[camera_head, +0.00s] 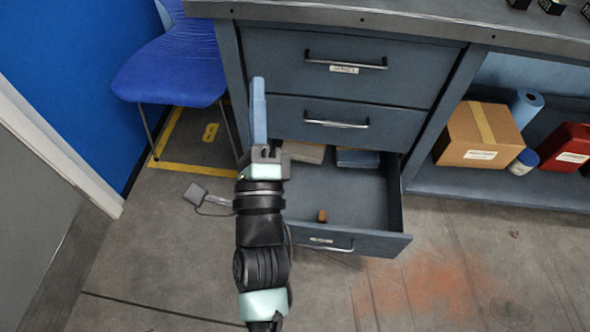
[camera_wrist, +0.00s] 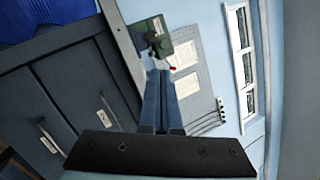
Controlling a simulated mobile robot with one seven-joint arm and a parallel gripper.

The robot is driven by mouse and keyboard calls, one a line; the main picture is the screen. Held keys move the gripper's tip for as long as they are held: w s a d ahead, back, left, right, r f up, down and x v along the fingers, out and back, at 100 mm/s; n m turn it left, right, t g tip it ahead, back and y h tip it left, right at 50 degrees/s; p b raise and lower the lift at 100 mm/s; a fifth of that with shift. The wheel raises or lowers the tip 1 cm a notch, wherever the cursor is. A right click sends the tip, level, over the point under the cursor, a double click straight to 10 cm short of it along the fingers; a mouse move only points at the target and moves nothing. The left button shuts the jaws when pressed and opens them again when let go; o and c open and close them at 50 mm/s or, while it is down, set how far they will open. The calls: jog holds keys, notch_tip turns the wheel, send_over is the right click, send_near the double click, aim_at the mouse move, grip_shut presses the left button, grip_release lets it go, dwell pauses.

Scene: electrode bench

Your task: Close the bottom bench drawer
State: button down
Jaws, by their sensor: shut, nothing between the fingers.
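The bottom bench drawer (camera_head: 362,242) is pulled well out in the head view, below two shut drawers. Its front has a silver handle (camera_head: 327,247) and a label. Inside lie a grey box, a blue box and a small brown piece (camera_head: 322,215). My gripper (camera_head: 258,84) points up the picture, over the left side of the bench front, with its fingers together and empty. My arm hides the drawer's left edge. In the wrist view the closed fingers (camera_wrist: 160,75) point toward the wall; whether they touch anything cannot be told from the head view.
A blue chair (camera_head: 172,65) stands left of the bench. A grey block with a cable (camera_head: 195,193) lies on the floor. An open shelf at right holds a cardboard box (camera_head: 478,148) and a red container (camera_head: 568,150). The floor before the drawer is clear.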

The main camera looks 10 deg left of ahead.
jog(key=s+f+m+g+h+b, duration=0.1)
jog(key=s+f+m+b, duration=0.15)
jog(key=f, duration=0.65)
jog(key=s+d+f+m+b, duration=0.1)
jog(key=s+f+m+b, duration=0.2)
jog(key=f, duration=0.7)
jog(key=s+f+m+g+h+b, duration=0.1)
jog(key=f+m+b, duration=0.3)
jog(key=f, duration=0.5)
jog(key=m+g+h+b, duration=0.2)
jog(key=m+b, duration=0.5)
jog(key=b, duration=0.2)
send_near(297, 226)
jog(key=shift+n, duration=0.25)
jog(key=w+b, duration=0.3)
jog(key=w, duration=0.3)
jog(key=shift+w+a+b, duration=0.15)
jog(key=shift+w+b, duration=0.2)
jog(key=shift+w, duration=0.05)
jog(key=shift+w, duration=0.1)
